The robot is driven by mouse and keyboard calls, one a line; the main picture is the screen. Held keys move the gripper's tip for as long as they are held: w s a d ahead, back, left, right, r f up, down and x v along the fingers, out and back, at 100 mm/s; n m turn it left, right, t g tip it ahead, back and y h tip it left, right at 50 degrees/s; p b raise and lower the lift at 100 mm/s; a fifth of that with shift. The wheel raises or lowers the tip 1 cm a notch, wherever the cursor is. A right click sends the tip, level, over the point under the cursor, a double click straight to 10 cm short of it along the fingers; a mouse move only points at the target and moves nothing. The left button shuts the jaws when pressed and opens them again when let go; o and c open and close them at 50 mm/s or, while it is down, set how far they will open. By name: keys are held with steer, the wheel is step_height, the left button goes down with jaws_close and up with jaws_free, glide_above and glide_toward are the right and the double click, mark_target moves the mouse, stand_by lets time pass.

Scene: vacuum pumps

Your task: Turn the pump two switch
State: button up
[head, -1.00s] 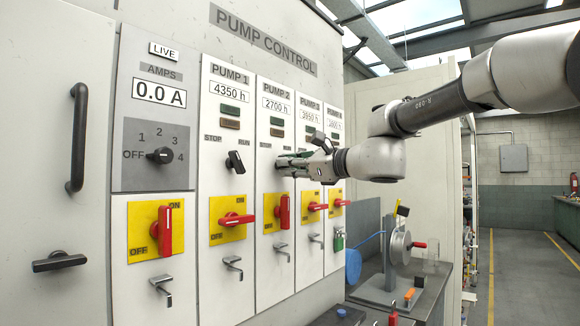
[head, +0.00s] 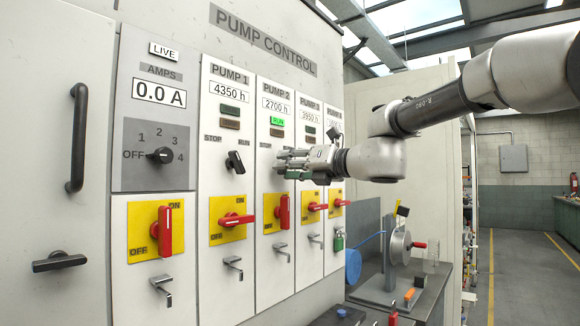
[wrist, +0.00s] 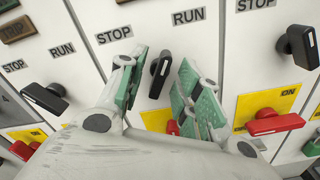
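The pump two switch is a black lever knob (wrist: 160,72) in the wrist view, between the STOP and RUN labels. It leans toward the RUN side. My gripper (wrist: 162,92) is open, one green-padded finger on each side of the knob, with a visible gap on both sides. In the head view my gripper (head: 292,163) is at the pump 2 panel (head: 268,222) and hides the switch. The green RUN lamp (head: 277,121) above it is lit.
The pump 1 switch (head: 235,161) is close on the left; the pump 3 switch (wrist: 297,46) is close on the right. Red handles on yellow plates sit below, including the pump 2 handle (head: 283,211). A bench with a reel (head: 398,247) stands right of the cabinet.

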steer(key=shift+d, duration=0.1)
steer(key=shift+v, duration=0.9)
steer(key=shift+s+d, duration=0.1)
steer(key=shift+v, duration=2.85)
